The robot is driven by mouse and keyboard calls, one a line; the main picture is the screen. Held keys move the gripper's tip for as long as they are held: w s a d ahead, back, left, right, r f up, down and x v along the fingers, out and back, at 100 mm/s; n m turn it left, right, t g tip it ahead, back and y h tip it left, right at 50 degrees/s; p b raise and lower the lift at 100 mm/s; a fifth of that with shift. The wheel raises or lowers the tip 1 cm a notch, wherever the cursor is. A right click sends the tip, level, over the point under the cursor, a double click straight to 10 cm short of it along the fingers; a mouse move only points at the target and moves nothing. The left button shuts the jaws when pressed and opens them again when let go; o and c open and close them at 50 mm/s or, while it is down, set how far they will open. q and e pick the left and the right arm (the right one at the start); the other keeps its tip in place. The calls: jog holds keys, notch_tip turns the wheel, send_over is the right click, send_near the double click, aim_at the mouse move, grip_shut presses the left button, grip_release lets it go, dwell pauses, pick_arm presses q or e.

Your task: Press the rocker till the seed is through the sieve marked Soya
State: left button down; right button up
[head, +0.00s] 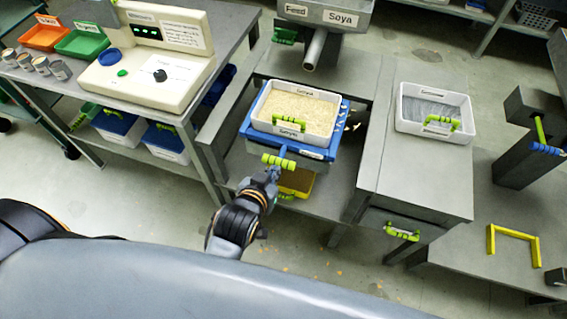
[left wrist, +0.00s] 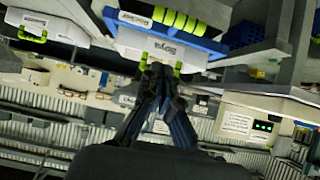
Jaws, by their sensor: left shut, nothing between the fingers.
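The white sieve (head: 297,105) sits in a blue frame (head: 260,135) on the grey stand and is full of pale seed (head: 300,108). The label on its near rim is too small to read surely. The green rocker bar (head: 278,162) juts from the frame's near side on a blue arm. It also shows, by a Rocker label, in the left wrist view (left wrist: 175,18). My left gripper (head: 272,174) is shut and empty just in front of the bar; contact cannot be told. Its closed fingertips (left wrist: 160,66) show near a white bin marked Soya (left wrist: 165,42).
A yellow-floored bin (head: 297,180) stands below the frame. A second white sieve (head: 435,108) with grey mesh is on the right bench. A feed hopper marked Soya (head: 322,15) with a spout is behind. A control panel (head: 150,70) stands left.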

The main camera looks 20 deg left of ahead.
pick_arm(q)
send_over(283, 165)
jog(key=s, duration=0.2)
notch_tip(283, 165, down, 5)
jog(key=shift+d+f, duration=0.15)
jog(key=shift+f, duration=0.5)
jog(key=shift+d+f, duration=0.15)
jog(key=shift+f, duration=0.45)
jog(key=shift+w+f, duration=0.15)
jog(key=shift+f, duration=0.45)
pick_arm(e)
jog(key=shift+w+d+r, duration=0.15)
jog(key=shift+w, duration=0.15)
pick_arm(q)
jog(key=shift+f, duration=0.1)
